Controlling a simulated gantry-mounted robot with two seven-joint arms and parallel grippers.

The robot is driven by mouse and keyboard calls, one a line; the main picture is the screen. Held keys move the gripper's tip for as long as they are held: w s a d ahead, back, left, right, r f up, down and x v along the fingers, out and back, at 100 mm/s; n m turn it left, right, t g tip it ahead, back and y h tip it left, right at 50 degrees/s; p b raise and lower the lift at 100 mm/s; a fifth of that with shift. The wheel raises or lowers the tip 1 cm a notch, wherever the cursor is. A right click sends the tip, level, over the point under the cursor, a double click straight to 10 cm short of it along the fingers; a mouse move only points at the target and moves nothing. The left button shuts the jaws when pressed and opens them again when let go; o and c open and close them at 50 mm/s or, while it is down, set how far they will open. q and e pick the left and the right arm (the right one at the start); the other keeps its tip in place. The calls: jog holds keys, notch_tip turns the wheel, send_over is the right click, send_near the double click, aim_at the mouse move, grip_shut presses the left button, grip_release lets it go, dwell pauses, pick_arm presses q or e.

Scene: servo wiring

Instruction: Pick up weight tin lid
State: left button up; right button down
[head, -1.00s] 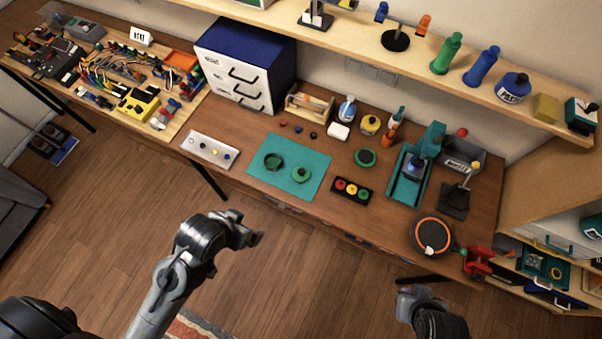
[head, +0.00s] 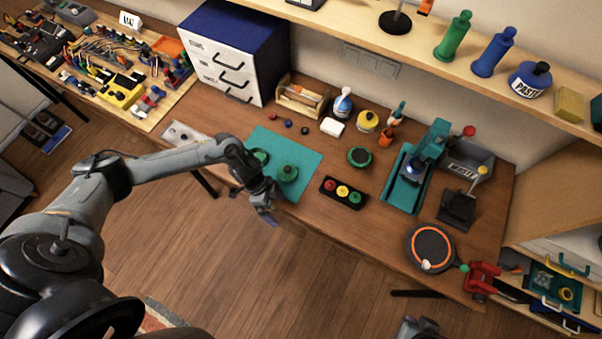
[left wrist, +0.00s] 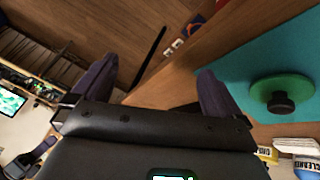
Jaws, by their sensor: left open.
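The weight tin lid (head: 288,173), a green disc with a knob, lies on the teal mat (head: 309,160). In the left wrist view the lid (left wrist: 265,92) is at the right, its knob dark. A round green tin (head: 260,156) is on the mat to its left, partly hidden by my left arm. My left gripper (head: 265,204) is open and empty over the bench's front edge, just left of and nearer than the lid. Its spread fingers (left wrist: 155,88) show in the left wrist view, with the lid outside them. My right gripper (head: 418,328) is partly cut off at the bottom edge.
A black tray with red, yellow and green discs (head: 343,192) lies right of the mat. A white plate (head: 178,133) is left of it, partly behind my left arm. A green-rimmed dark disc (head: 359,156) and a teal press (head: 408,180) stand farther right.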

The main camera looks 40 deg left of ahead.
pick_arm(q)
jog(key=shift+t+y, duration=0.4)
jog(key=shift+y, duration=0.1)
jog(key=w+a, duration=0.4)
jog(key=a, duration=0.1)
jog(key=shift+w+a+r+b, duration=0.25)
jog(key=shift+w+r+b, duration=0.05)
jog(key=shift+w+b, duration=0.1)
jog(key=t+b, duration=0.1)
jog(key=t, duration=0.1)
send_near(287, 168)
jog(key=s, duration=0.1)
jog(key=shift+y, duration=0.5)
jog(key=x, duration=0.4)
jog(key=shift+w+d+f, duration=0.1)
jog(key=shift+w+d, duration=0.3)
jog(key=shift+w, duration=0.05)
jog(key=shift+x, duration=3)
pick_arm(e)
jog(key=shift+d+f, duration=0.15)
jog(key=shift+f, duration=1.25)
pick_arm(q)
jog(key=c, duration=1.1)
jog(key=shift+o, duration=0.2)
